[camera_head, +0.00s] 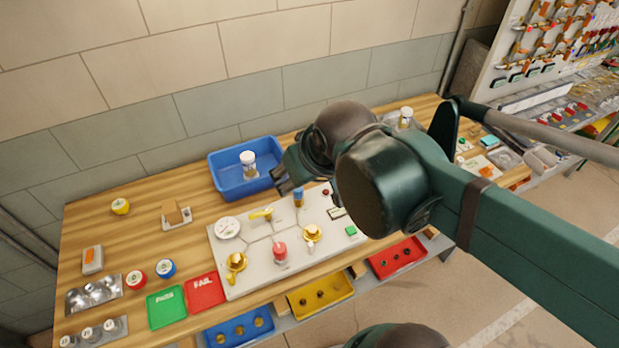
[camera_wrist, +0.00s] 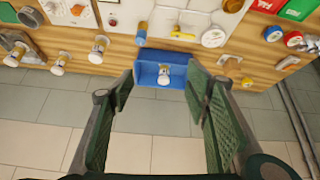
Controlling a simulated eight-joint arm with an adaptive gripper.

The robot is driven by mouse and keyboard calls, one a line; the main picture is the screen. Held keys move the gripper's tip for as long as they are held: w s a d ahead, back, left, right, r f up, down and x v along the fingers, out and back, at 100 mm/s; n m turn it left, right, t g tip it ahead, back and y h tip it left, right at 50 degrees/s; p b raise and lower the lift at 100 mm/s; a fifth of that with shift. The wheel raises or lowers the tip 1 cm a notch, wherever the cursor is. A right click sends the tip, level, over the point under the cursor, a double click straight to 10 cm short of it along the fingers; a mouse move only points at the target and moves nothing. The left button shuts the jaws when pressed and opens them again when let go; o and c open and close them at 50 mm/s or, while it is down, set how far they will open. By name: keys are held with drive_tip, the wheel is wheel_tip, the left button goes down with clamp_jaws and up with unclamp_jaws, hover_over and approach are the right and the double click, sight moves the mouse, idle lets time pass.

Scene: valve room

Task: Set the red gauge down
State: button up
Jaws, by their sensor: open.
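A round red gauge (camera_head: 136,279) with a pale face rests on the wooden bench, left of the red FAIL mat. It also shows near the right edge of the wrist view (camera_wrist: 294,38). My gripper (camera_head: 284,179) is by the right side of the blue bin (camera_head: 229,190), well away from the red gauge. In the wrist view my gripper (camera_wrist: 160,84) has its fingers wide apart, with nothing held between them. The blue bin and a white-capped jar (camera_wrist: 164,73) in it show beyond the fingers. My arm hides part of the gripper in the head view.
A blue gauge (camera_head: 166,268) stands beside the red one. The green PASS mat (camera_head: 166,307) and red FAIL mat (camera_head: 204,291) lie close by. A white valve panel (camera_head: 247,277) with yellow fittings fills the bench middle. Bare wood (camera_head: 145,236) lies behind the gauges.

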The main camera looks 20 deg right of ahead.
drive_tip(key=shift+s+d+f+m+t, duration=0.15)
drive_tip(key=shift+s+d+m, duration=0.2)
drive_tip(key=shift+s+d, duration=0.15)
drive_tip(key=shift+s+d+f+m+t, duration=0.1)
drive_tip(key=shift+s+d+m+t, duration=0.05)
drive_tip(key=shift+s+d+m, duration=0.35)
drive_tip(key=shift+w+f, duration=0.1)
wheel_tip(320, 180, down, 6)
drive_tip(key=b, duration=0.6)
drive_tip(key=shift+f+b, duration=0.25)
drive_tip(key=shift+b, duration=0.1)
idle(0.4)
